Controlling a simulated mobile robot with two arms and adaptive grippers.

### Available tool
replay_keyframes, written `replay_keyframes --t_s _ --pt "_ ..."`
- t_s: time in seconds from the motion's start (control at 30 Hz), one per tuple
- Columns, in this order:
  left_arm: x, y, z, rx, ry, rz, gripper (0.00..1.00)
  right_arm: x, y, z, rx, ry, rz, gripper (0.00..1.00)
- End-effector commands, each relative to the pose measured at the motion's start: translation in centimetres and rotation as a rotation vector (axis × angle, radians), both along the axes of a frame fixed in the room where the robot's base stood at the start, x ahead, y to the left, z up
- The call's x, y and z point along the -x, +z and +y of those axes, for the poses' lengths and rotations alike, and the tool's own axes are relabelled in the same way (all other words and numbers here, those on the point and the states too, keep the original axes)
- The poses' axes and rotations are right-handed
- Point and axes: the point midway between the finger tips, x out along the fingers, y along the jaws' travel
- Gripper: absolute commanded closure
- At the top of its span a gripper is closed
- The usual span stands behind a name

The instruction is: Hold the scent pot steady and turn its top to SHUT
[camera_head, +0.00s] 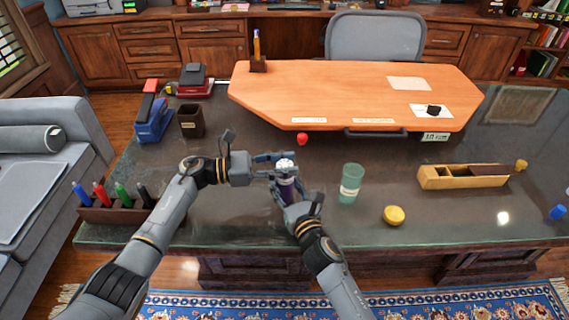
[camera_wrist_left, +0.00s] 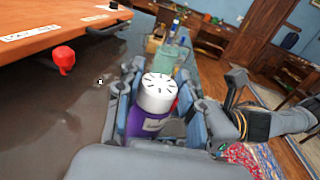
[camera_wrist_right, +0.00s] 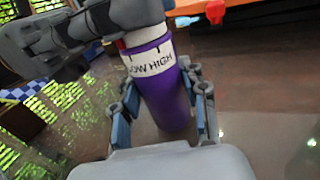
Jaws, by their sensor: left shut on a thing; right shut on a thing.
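The scent pot is upright on the dark desk, with a purple body (camera_head: 287,189) and a white slotted top (camera_head: 285,164). My left gripper (camera_head: 279,167) is shut on the top from the left; its fingers flank the top in the left wrist view (camera_wrist_left: 158,92). My right gripper (camera_head: 293,205) is shut around the purple body, which also shows in the right wrist view (camera_wrist_right: 163,103). There, a white band (camera_wrist_right: 150,62) reads "LOW HIGH", the first word partly cut off. A small red mark shows by the top. No SHUT word is readable.
A green cup (camera_head: 351,184) and a yellow round item (camera_head: 394,215) stand right of the pot. A wooden box (camera_head: 463,177) is farther right. A marker rack (camera_head: 115,212) is at left. A red knob (camera_head: 302,139) sits behind, near the raised orange desktop (camera_head: 340,90).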

Motion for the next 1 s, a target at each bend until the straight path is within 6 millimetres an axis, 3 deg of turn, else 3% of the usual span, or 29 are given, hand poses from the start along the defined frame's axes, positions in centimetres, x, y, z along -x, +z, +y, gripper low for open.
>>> replay_keyframes --t_s 0.5,1.0 --pt "-0.14 -0.20 0.05 -0.005 -0.186 0.001 0.94 0.10 0.05 0.21 0.000 0.005 -0.002 0.96" --pt "-0.08 -0.17 0.20 -0.004 -0.208 0.001 0.94 0.10 0.07 0.21 -0.002 0.005 -0.002 0.96"
